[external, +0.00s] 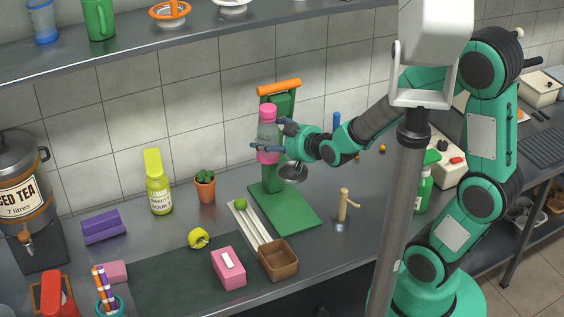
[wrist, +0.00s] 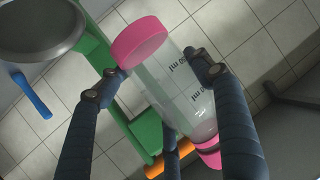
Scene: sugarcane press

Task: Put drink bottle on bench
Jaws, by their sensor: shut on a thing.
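The drink bottle (external: 268,138) is clear with a pink lid and a pink base. My gripper (external: 268,148) is shut on it and holds it up in the air, roughly upright, in front of the green press. In the wrist view the bottle (wrist: 172,85) lies between my dark fingers (wrist: 155,85), which touch its sides. The bench (external: 330,258) is the grey metal counter below, and the bottle is clear of its surface.
The green press (external: 285,207) with an orange handle stands behind the bottle. A plant pot (external: 204,188), yellow-green bottle (external: 159,190), brown box (external: 278,261), pink box (external: 229,268) and wooden tap (external: 344,205) stand around. A shelf (external: 230,32) runs above.

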